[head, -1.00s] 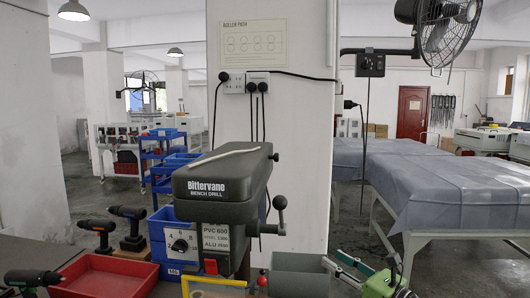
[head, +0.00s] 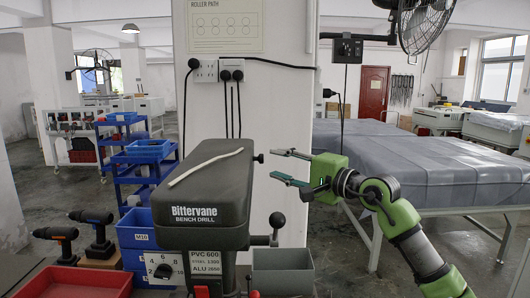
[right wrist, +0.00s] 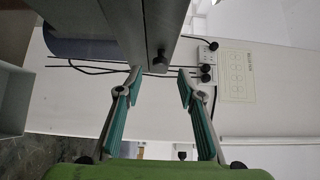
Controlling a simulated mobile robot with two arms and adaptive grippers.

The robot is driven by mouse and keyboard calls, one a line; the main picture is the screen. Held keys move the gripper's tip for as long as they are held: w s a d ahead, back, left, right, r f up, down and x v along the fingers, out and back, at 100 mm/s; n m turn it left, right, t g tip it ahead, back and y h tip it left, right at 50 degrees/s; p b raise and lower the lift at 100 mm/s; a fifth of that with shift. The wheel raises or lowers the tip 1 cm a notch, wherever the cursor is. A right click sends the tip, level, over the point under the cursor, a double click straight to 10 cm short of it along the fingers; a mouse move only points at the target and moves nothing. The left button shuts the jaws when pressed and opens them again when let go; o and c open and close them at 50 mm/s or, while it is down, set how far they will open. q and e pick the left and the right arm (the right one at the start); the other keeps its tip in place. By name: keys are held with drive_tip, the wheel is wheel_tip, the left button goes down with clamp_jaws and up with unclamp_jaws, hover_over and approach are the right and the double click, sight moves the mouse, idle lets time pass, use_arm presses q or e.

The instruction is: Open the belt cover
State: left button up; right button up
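The belt cover (head: 207,188) is the dark grey top housing of the bench drill, marked Bittervane, in the middle of the head view. It looks closed. A thin pale stick (head: 204,166) lies across its top. A small dark knob (head: 259,157) is on its right side; a knob also shows in the right wrist view (right wrist: 160,62), between my fingers and beyond their tips. My right gripper (head: 280,165) is open and empty, just right of the cover, with fingers pointing left towards it. The right wrist view shows its spread fingers (right wrist: 160,86). My left gripper is out of view.
A lever with a black ball (head: 277,220) sticks out on the drill's right, below my gripper. A grey bin (head: 283,272) stands lower right. Cordless drills (head: 95,232) and a red tray (head: 72,284) are at the left. A white pillar (head: 290,110) rises behind.

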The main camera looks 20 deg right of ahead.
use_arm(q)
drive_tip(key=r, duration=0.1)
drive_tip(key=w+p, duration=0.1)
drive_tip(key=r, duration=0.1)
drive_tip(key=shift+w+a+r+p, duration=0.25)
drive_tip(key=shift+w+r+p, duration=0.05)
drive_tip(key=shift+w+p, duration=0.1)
use_arm(e)
drive_tip(key=x, duration=0.5)
drive_tip(key=shift+w+a, duration=0.15)
drive_tip(key=shift+w, duration=0.05)
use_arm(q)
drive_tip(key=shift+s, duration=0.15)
use_arm(e)
drive_tip(key=shift+c, duration=1.1)
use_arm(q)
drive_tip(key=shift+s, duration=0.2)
use_arm(e)
drive_tip(key=shift+r, duration=0.1)
clamp_jaws()
